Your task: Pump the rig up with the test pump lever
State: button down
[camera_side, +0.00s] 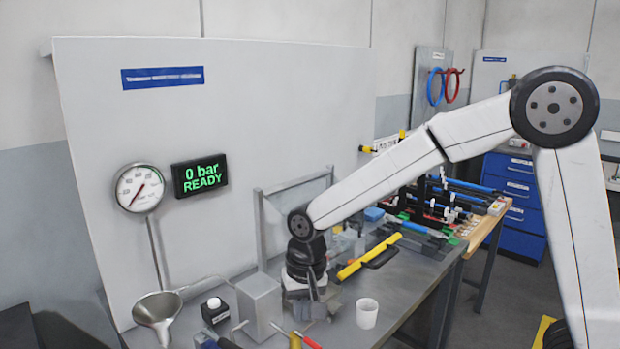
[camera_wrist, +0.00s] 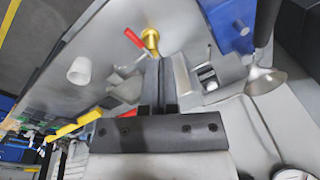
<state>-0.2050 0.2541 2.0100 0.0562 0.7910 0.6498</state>
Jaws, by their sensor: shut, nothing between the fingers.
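My gripper (camera_side: 316,308) points down over the bench in the side view, between the grey metal block and the white cup. Its fingers are shut together and empty; they also show in the wrist view (camera_wrist: 160,68). A brass valve (camera_wrist: 150,40) with a red handle (camera_wrist: 133,38) lies just beyond the fingertips in the wrist view. A blue box (camera_wrist: 229,25) stands at the top right there, with a dark bar beside it. I cannot tell which part is the test pump lever. The display (camera_side: 200,175) reads 0 bar READY. The round gauge (camera_side: 139,187) hangs left of it.
A white cup (camera_side: 367,313) stands to the right. A yellow level (camera_side: 368,257) lies behind it. The upright panel (camera_side: 270,100) bounds the bench behind.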

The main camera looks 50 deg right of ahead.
jog(key=shift+w+a+r+m+g, duration=0.3)
jog(key=shift+w+a+r+m, duration=0.45)
jog(key=shift+a, duration=1)
jog(key=shift+w+a+r+m+g, duration=0.3)
jog(key=shift+w+a+r+m, duration=0.45)
jog(key=shift+a, duration=0.95)
jog(key=shift+w+a+r+m+g, duration=0.3)
jog(key=shift+w+a+r+m, duration=0.45)
jog(key=shift+a, duration=1)
jog(key=shift+w+f, duration=0.1)
jog(key=shift+w, duration=0.1)
